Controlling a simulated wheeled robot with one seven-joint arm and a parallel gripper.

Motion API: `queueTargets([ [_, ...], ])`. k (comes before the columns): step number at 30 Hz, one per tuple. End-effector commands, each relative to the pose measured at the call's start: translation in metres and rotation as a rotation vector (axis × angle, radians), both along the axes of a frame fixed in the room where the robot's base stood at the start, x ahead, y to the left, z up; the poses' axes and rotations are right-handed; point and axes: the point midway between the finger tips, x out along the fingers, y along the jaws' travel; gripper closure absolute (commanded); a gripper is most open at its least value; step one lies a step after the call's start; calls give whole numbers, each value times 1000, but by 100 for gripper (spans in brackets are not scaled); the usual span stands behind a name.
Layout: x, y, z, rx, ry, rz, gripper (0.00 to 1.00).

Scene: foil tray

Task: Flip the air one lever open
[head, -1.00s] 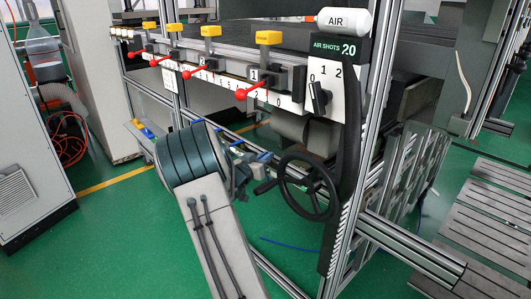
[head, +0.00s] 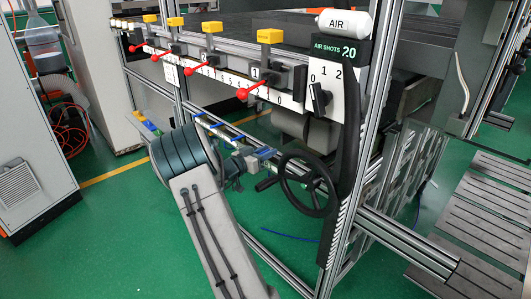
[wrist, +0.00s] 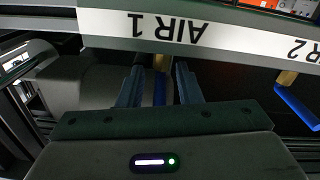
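The AIR 1 label (wrist: 168,30) shows upside down across the top of the wrist view. Below it is a blue lever (wrist: 160,90) on a brass-coloured stem, pointing toward the wrist camera. My gripper (wrist: 158,70) is open, with one finger on each side of this lever and dark gaps between. The fingers look apart from the lever; its depth between them is hard to judge. In the head view my arm covers part of the low rail, and the fingers and AIR 1 lever cannot be made out clearly.
A second blue lever (wrist: 297,106), under a label ending in R 2, lies to the right in the wrist view. A black handwheel (head: 308,183) stands close to the right of my wrist. Red-handled levers (head: 242,93) line the upper panel.

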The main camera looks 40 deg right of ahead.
Motion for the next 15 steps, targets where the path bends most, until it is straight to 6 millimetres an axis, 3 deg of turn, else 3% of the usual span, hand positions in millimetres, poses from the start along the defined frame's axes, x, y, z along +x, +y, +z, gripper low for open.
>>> queueTargets([
  [8, 0, 12, 0, 2, 0, 4, 68],
  [15, -3, 62, 0, 2, 0, 6, 68],
])
